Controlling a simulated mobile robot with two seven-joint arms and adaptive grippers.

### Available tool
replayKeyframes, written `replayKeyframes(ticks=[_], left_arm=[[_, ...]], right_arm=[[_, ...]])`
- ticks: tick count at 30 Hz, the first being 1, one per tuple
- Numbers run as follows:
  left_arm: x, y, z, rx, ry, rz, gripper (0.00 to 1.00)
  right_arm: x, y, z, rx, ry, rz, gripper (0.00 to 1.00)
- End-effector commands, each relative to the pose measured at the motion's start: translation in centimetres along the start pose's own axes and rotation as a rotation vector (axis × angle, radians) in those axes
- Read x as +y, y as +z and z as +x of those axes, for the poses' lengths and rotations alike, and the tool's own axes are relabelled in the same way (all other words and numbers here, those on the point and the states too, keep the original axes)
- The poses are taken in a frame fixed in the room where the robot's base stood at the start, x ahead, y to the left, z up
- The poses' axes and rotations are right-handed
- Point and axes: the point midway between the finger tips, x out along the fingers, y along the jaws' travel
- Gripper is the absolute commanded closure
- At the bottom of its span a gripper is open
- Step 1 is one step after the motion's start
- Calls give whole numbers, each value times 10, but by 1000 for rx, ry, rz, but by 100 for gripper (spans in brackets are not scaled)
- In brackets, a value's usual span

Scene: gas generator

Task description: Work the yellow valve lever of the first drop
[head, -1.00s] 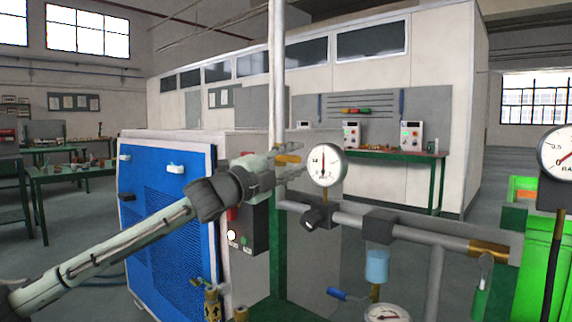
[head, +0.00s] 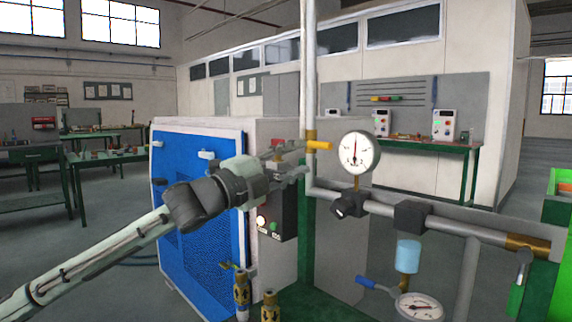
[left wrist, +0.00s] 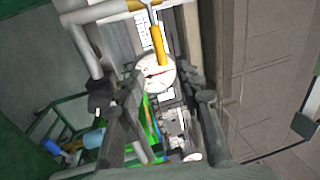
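The yellow valve lever (head: 319,145) sticks out to the right from a brass collar on the thin vertical pipe (head: 308,70). In the left wrist view the lever (left wrist: 157,45) shows as a yellow bar in front of a white gauge face. My left gripper (head: 297,160) is just left of the pipe, at about the lever's height, with its two fingers spread. In the left wrist view the open gripper (left wrist: 165,105) has nothing between its fingers, and the lever lies beyond the fingertips. I cannot tell the exact gap. My right gripper is not in view.
A round gauge (head: 360,151) stands right of the lever, above a grey horizontal pipe (head: 440,224). A lower gauge (head: 419,307) and a blue handle (head: 372,284) are below. The blue-panelled generator cabinet (head: 200,220) stands behind my left arm.

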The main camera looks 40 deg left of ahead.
Motion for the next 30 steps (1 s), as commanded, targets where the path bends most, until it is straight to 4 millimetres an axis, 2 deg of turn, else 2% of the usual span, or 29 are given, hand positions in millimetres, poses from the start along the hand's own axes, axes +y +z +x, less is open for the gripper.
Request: replayKeyframes(ticks=[3,9,30], left_arm=[[1,0,-14,-1,2,-1,64],[0,0,-24,0,0,1,64],[0,0,-24,0,0,1,64]], right_arm=[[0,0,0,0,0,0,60],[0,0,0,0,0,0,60],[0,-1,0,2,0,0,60]])
